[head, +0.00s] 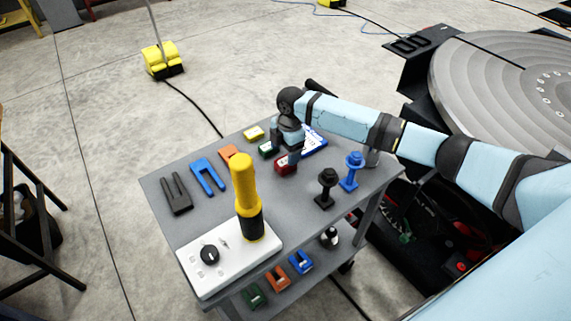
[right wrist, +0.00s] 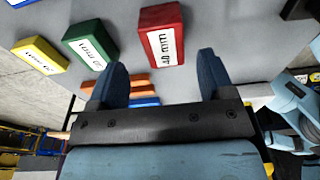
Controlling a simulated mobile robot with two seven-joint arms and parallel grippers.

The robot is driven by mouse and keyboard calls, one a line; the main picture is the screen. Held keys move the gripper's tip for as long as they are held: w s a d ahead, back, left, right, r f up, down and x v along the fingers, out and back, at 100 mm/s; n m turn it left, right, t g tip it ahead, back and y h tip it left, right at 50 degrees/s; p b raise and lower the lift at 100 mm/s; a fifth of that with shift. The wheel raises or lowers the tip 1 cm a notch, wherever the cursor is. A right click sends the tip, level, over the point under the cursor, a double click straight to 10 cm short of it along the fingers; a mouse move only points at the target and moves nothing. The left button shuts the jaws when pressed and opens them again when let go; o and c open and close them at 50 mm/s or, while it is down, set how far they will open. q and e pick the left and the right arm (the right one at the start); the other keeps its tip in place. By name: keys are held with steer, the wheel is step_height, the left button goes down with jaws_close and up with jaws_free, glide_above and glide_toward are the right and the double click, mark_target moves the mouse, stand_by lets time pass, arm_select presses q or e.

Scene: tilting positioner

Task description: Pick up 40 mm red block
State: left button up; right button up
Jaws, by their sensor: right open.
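The red block (head: 284,167) lies on the grey cart top, right of the green block. In the right wrist view the red block (right wrist: 160,47) shows a white label reading 40 mm, upside down. My right gripper (head: 286,153) is over the cart, close to the red block and partly covering it. In the right wrist view its two dark fingers (right wrist: 163,68) are apart with nothing between them. The red block sits just beyond the fingertips, roughly in line with the gap. Whether a finger touches it cannot be told. My left gripper is not in view.
Beside the red block are a green block (right wrist: 91,44) and a yellow block (right wrist: 40,55).

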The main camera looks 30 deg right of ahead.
mark_target(285, 160)
steer(key=f, duration=0.4)
steer(key=shift+s+a+f, duration=0.1)
steer(key=shift+s+f, duration=0.1)
steer(key=shift+s, duration=0.05)
steer(key=shift+c, duration=0.4)
jaws_close()
